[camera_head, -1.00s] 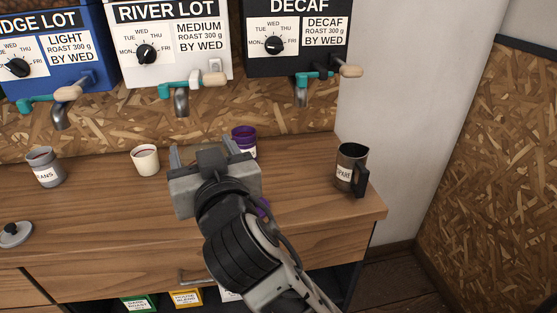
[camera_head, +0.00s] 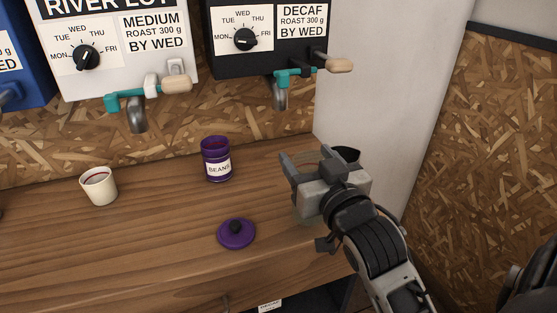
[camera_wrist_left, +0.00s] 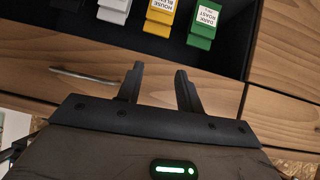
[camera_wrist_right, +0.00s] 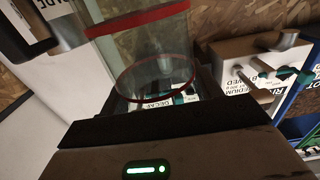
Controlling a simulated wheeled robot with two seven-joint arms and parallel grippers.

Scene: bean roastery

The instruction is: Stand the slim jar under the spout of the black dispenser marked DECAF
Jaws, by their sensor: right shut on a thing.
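A clear glass jar with red rims (camera_wrist_right: 145,55) shows in the right wrist view. My right gripper (camera_head: 315,165) is shut on it; in the head view the gripper hides most of the jar. The black DECAF dispenser (camera_head: 225,65) hangs on the wall at the top of the head view, with a metal spout (camera_head: 281,97) below its teal tap. The gripper is to the right of this spout and nearer to me. My left gripper (camera_wrist_left: 158,82) is open and empty in front of the drawers, seen only in the left wrist view.
A purple BEANS canister (camera_head: 216,165) stands below and left of the DECAF spout, with a purple lid (camera_head: 236,234) in front. A cream cup (camera_head: 98,187) stands further left. A dark pitcher (camera_head: 347,154) is mostly hidden behind my right gripper. The counter below the spout looks clear.

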